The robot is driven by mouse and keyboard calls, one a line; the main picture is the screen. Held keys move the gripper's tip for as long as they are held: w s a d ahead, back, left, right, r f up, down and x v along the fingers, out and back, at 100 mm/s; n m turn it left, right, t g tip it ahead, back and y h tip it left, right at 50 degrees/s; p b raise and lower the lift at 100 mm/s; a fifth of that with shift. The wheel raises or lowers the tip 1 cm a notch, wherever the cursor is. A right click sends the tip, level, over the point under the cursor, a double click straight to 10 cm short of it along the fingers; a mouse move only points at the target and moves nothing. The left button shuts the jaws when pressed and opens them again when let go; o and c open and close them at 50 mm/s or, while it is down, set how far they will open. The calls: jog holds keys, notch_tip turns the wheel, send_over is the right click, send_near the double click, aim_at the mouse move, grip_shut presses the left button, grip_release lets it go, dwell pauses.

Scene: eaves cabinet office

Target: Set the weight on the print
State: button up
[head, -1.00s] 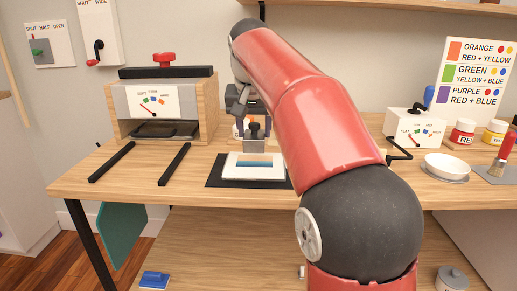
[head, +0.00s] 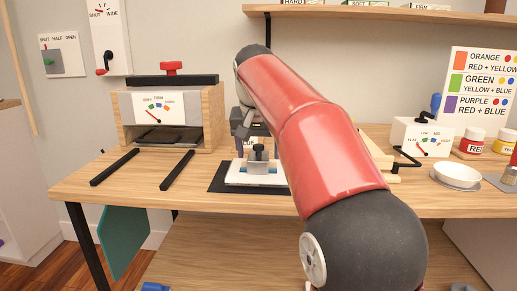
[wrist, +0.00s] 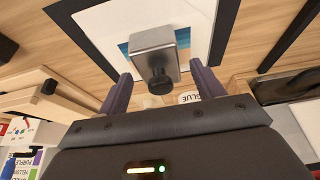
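The print (head: 236,177) is a pale sheet with a blue band, lying on a black mat (head: 219,186) on the bench. It also shows in the wrist view (wrist: 110,26). The grey metal weight (head: 258,164), a block with a dark knob, stands upright on the print and covers part of the blue band. In the wrist view the weight (wrist: 156,40) shows from above. My gripper (wrist: 160,72) is open, its two fingers apart on either side of the weight's knob, with visible gaps. My arm hides the print's right side in the head view.
A wooden press (head: 210,115) with a red knob stands at left, two black rails (head: 178,169) before it. A glue container (wrist: 190,97) is close to my right finger in the wrist view. A white crank box (head: 421,137), paint jars and a bowl (head: 457,173) stand at right.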

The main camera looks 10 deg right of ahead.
jog(key=p+v, duration=0.3)
jog(key=v, duration=0.9)
jog(key=shift+p, duration=0.35)
jog(key=shift+s, duration=0.15)
jog(key=s+d+f+n+t+y, duration=0.1)
jog(key=s+f+n, duration=0.2)
jog(key=s+f, duration=2.1)
notch_tip(320, 180, down, 3)
jog(key=shift+s+d+f+n, duration=0.15)
jog(key=shift+s+d+n, duration=0.05)
jog(key=shift+s+n, duration=0.1)
